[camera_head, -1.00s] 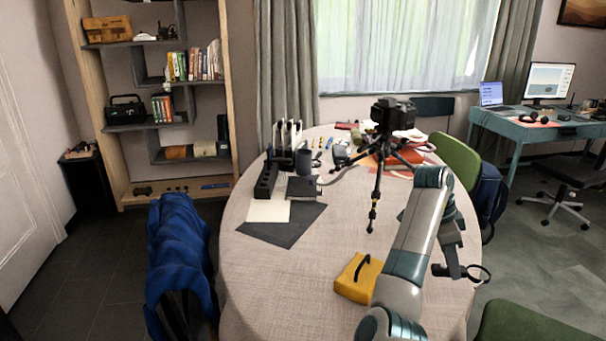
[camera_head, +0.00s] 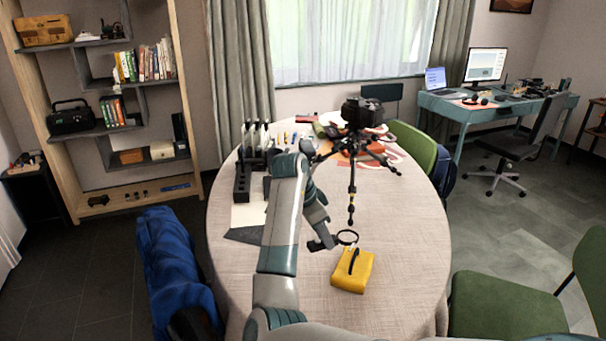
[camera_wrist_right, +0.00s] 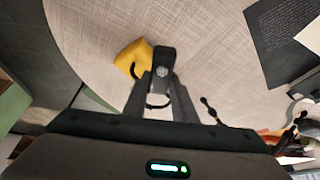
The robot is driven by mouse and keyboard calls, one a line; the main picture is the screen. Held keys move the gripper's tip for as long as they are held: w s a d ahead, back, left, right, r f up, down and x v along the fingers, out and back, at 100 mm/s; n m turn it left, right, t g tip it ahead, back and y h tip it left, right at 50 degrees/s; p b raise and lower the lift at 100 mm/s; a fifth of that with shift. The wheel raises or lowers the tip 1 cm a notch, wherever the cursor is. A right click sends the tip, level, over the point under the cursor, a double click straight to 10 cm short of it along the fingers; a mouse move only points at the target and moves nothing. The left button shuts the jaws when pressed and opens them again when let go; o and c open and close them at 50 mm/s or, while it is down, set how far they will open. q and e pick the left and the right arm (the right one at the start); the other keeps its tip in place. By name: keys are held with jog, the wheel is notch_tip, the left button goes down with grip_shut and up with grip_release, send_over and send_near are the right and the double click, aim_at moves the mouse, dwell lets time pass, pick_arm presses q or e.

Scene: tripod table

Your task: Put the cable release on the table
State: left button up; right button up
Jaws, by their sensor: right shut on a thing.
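My right gripper (camera_head: 324,240) is shut on the cable release, a small dark body with a round button (camera_wrist_right: 162,70) and a thin black cable loop. The loop (camera_head: 347,237) shows just right of the fingers in the head view. In the right wrist view, the gripper (camera_wrist_right: 160,95) points down with the release between its fingers, above the tablecloth. The round table (camera_head: 405,255) has a pale cloth. I cannot tell the exact height of the release above it. My left gripper is not in view.
A yellow pouch (camera_head: 352,272) with a black handle lies close to the held release. A camera on a small tripod (camera_head: 352,180) stands behind. A dark mat (camera_head: 243,235) and several items fill the table's back and left. The cloth is clear at the right and front.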

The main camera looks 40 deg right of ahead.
dwell(0.3)
jog(key=w+a+f, duration=0.2)
jog(key=w+a+f+p, duration=0.1)
jog(key=w+a+f, duration=0.1)
jog(key=w+a, duration=0.1)
jog(key=w+a+f, duration=0.2)
jog(key=a, duration=0.1)
jog(key=shift+w+f, duration=0.35)
jog(key=shift+w, duration=0.05)
jog(key=shift+w+a+f, duration=0.1)
jog(key=shift+w+f, duration=0.1)
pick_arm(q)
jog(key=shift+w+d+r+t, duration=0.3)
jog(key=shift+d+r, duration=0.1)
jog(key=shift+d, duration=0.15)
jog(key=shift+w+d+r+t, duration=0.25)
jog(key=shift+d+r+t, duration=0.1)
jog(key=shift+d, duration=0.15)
pick_arm(e)
jog(key=shift+s+f+p, duration=0.1)
jog(key=shift+f+p, duration=0.45)
jog(key=shift+f, duration=1.45)
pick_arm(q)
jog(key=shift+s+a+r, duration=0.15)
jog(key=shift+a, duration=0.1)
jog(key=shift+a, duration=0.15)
pick_arm(e)
jog(key=shift+f, duration=0.15)
